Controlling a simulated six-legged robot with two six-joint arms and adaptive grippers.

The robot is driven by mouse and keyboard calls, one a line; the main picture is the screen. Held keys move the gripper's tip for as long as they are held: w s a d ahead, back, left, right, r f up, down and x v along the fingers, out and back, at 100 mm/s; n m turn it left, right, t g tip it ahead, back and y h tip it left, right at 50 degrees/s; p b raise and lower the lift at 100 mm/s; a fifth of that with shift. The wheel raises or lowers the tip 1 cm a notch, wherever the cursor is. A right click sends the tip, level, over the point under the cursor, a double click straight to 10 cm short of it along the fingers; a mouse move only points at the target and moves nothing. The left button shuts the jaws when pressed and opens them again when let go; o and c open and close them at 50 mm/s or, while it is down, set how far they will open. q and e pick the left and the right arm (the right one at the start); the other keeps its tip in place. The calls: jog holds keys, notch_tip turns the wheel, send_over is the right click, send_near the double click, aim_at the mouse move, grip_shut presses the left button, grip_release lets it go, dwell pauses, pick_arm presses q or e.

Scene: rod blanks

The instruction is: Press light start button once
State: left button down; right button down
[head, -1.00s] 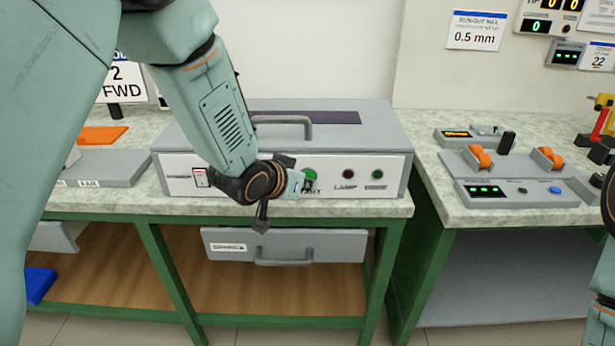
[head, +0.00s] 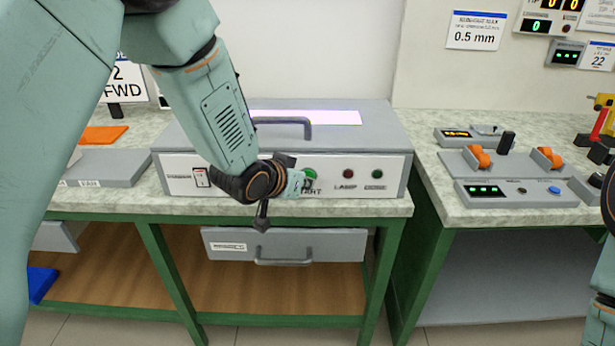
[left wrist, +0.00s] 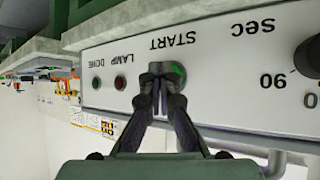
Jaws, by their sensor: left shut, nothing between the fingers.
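The grey light box (head: 390,140) stands on the bench with a white front panel. Its green start button (head: 310,174) is partly hidden by my left gripper (head: 304,182). In the left wrist view the green start button (left wrist: 178,72) shows just behind the shut fingertips (left wrist: 162,80), which are at or against it; the exact contact is hard to tell. The fingers are empty. The window (head: 320,117) on top of the box glows pale violet. The lamp indicator (head: 348,174) is dark red and the other indicator (head: 377,174) is dark green. My right gripper is not clearly in view.
A handle (head: 285,122) stands up on the box. A drawer (head: 335,248) hangs under the bench. A grey plate (head: 110,168) and an orange sheet (head: 103,135) lie at left. A roller device (head: 520,190) stands on the right bench.

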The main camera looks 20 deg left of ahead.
pick_arm(q)
jog(key=shift+s+d, duration=0.2)
jog(key=shift+s, duration=0.45)
jog(key=shift+s+d+p, duration=0.2)
jog(key=shift+s+d, duration=0.05)
jog(key=shift+s, duration=0.55)
jog(key=shift+s+d+p, duration=0.2)
jog(key=shift+s+p, duration=0.05)
jog(key=shift+s, duration=0.55)
jog(key=shift+s+d+p, duration=0.2)
jog(key=shift+s+d, duration=0.05)
jog(key=shift+s, duration=0.55)
jog(key=s+a+f+n+g+y, duration=0.1)
jog(key=s+a+f+g, duration=0.1)
jog(key=s+f, duration=0.5)
jog(key=s+a+f+n+g+y, duration=0.1)
jog(key=s+f+g, duration=0.4)
jog(key=s, duration=1.2)
jog(key=s+a+f+n+g, duration=0.1)
jog(key=s+a+f+g, duration=0.2)
jog(key=s+f, duration=0.7)
jog(key=shift+s+a+y, duration=0.3)
jog(key=shift+s+y, duration=0.1)
jog(key=shift+s, duration=0.6)
